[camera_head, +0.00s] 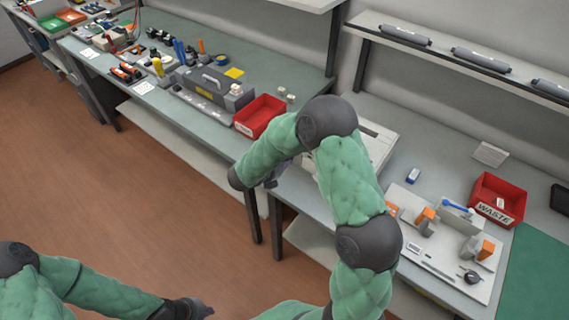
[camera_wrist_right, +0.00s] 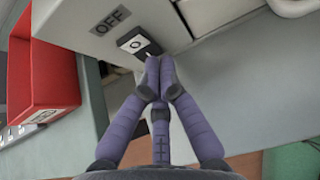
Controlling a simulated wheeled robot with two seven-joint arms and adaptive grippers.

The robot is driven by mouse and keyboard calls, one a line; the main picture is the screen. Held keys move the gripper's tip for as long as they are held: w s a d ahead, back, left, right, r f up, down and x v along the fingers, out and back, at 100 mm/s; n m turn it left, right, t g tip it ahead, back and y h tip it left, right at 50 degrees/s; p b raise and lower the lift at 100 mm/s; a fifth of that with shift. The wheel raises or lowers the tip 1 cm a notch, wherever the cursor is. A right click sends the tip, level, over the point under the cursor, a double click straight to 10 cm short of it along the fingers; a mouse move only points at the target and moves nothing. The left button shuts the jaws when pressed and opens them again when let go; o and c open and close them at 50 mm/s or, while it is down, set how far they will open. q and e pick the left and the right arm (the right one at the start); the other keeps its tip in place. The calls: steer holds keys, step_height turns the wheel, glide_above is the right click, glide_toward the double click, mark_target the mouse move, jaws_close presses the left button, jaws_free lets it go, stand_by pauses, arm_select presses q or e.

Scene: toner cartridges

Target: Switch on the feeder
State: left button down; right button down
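The feeder (camera_head: 378,142) is the pale machine on the bench, partly hidden behind my right arm in the head view. In the right wrist view its pale panel (camera_wrist_right: 70,22) carries an OFF label and a dark rocker switch (camera_wrist_right: 138,44) with a white face marked with a circle. My right gripper (camera_wrist_right: 157,68) has its fingers drawn together with nothing between them. Its tips are at the switch's lower edge; I cannot tell whether they touch. My left gripper (camera_head: 192,308) is low at the bottom of the head view, away from the benches; its fingers are unclear.
A red bin (camera_head: 259,116) stands left of the feeder; a red bin also shows in the right wrist view (camera_wrist_right: 45,75). A red WASTE bin (camera_head: 497,200) and a pale work board (camera_head: 440,262) are to the right. Toner cartridges lie on the shelf (camera_head: 460,62). The brown floor is clear.

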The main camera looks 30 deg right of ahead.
steer(key=shift+w+d+f+t+h+b, duration=0.1)
steer(key=shift+d+f+t+h+b, duration=0.25)
steer(key=shift+b, duration=0.55)
steer(key=shift+r, duration=0.15)
